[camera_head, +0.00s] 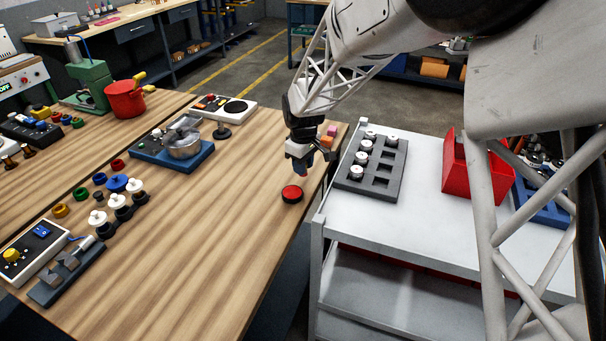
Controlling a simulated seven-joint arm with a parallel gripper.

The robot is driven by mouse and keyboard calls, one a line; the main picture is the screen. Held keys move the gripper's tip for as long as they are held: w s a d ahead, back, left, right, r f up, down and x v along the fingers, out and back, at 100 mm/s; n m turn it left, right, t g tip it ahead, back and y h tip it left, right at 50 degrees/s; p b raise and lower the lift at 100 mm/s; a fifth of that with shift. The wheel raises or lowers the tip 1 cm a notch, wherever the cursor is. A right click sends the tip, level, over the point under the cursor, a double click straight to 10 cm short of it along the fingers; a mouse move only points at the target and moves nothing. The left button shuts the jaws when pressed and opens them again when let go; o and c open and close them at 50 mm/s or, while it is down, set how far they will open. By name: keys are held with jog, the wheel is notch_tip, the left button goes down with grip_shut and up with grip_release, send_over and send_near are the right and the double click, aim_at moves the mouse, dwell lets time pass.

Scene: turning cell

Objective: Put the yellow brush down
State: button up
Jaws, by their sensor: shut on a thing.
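My gripper (303,168) points down over the right part of the wooden table (210,255), near its right edge. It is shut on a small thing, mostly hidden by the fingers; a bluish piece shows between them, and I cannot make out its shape. I see no yellow brush clearly in the gripper. A yellow handle-like piece (140,77) sticks out at the red pot (124,100) at the back left; I cannot tell whether it is a brush.
A red round button-like piece (292,194) lies just below my gripper. Small pink and orange blocks (327,142) stand behind it. The front middle of the table is clear. A white cart (400,225) at the right bears a grey slotted tray (348,180) and a red bin (463,182).

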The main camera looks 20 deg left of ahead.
jog(key=shift+f, duration=1.85)
jog(key=shift+f, duration=0.15)
jog(key=o, duration=0.6)
notch_tip(320, 180, up, 12)
jog(key=shift+r, duration=0.2)
dwell(0.3)
